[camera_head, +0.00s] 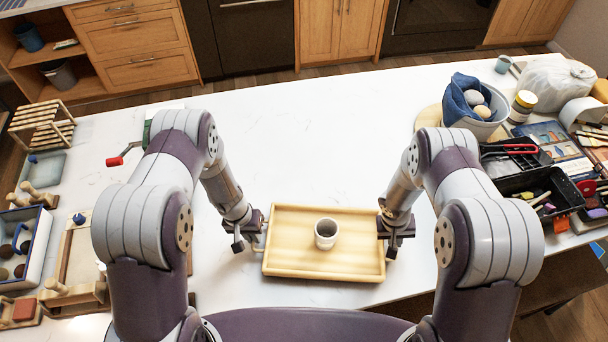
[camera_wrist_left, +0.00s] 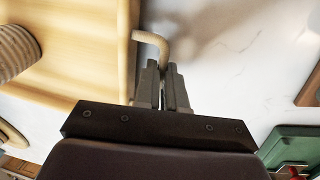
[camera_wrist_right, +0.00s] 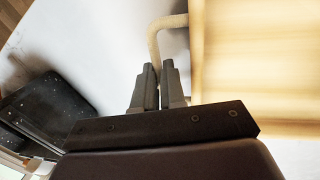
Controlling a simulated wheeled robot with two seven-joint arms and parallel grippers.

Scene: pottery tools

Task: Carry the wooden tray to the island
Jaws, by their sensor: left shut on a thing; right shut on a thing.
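The wooden tray (camera_head: 290,262) is light wood with a raised rim and is level over the front middle of the white island top. A small grey-white cup (camera_head: 325,233) stands upright in it. My left gripper (camera_head: 258,235) is at the tray's left side, shut on its handle; the left wrist view shows the jaws (camera_wrist_left: 162,75) on the curved handle (camera_wrist_left: 152,42). My right gripper (camera_head: 385,228) is at the right side, shut on the other handle (camera_wrist_right: 158,40), with its jaws (camera_wrist_right: 158,75) in the right wrist view. I cannot tell whether the tray touches the top.
The white island top (camera_head: 310,130) is clear behind the tray. At right stand a pot with a blue cloth (camera_head: 466,97), a black toolbox (camera_head: 530,190) and a jar (camera_head: 522,106). At left are a wooden rack (camera_head: 42,128), a box of balls (camera_head: 22,243) and a red-handled tool (camera_head: 122,156).

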